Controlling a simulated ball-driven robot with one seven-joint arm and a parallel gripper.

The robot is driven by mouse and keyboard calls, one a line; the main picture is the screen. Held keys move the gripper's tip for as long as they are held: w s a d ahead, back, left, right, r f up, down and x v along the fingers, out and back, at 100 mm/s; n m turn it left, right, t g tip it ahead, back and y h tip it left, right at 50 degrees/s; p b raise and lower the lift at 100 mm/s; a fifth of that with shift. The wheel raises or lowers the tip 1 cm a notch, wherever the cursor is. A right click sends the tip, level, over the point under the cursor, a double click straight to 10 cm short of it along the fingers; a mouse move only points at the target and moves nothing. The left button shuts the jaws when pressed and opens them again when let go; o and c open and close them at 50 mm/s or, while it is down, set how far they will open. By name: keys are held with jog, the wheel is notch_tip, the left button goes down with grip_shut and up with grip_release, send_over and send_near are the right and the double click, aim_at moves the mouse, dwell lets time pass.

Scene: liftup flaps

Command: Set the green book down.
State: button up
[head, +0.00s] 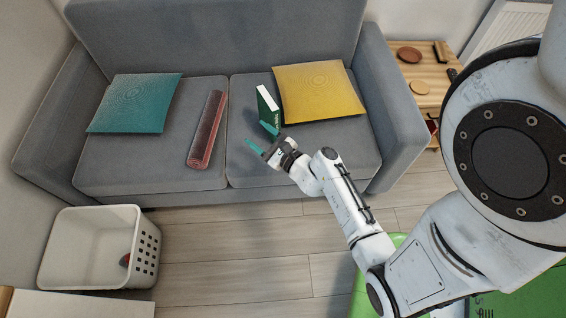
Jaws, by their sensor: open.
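The green book (266,104) stands on the right seat cushion of the grey sofa (236,178), close to the left edge of the yellow pillow (319,91). Its white page edge faces up and its green cover shows on the near side. My gripper (259,138) has teal fingers, spread open, just in front of the book's lower end. The fingers partly overlap the book's lower part in the picture, so I cannot tell whether they touch it. Nothing shows between the fingers.
A teal pillow (135,103) and a rolled red mat (207,130) lie on the left cushion. A white basket (95,247) stands on the floor at lower left. A wooden side table (428,75) with small items stands right of the sofa.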

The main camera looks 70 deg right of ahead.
jog(key=a+f+n+g+y, duration=0.2)
jog(key=a+n+g+y, duration=0.5)
jog(key=a+n+y, duration=1.2)
jog(key=s+r+n+g+h, duration=0.2)
jog(key=s+n+g+h, duration=0.2)
jog(key=s+n+h, duration=0.2)
jog(key=s+r+n+g+h, duration=0.2)
jog(key=s+n+g+h, duration=0.2)
jog(key=s+n, duration=0.3)
jog(key=n+h, duration=0.1)
jog(key=n, duration=0.2)
jog(key=shift+s+a+r+n+g+h, duration=0.2)
jog(key=shift+a+r+n+g+h, duration=0.1)
jog(key=shift+g+h, duration=0.1)
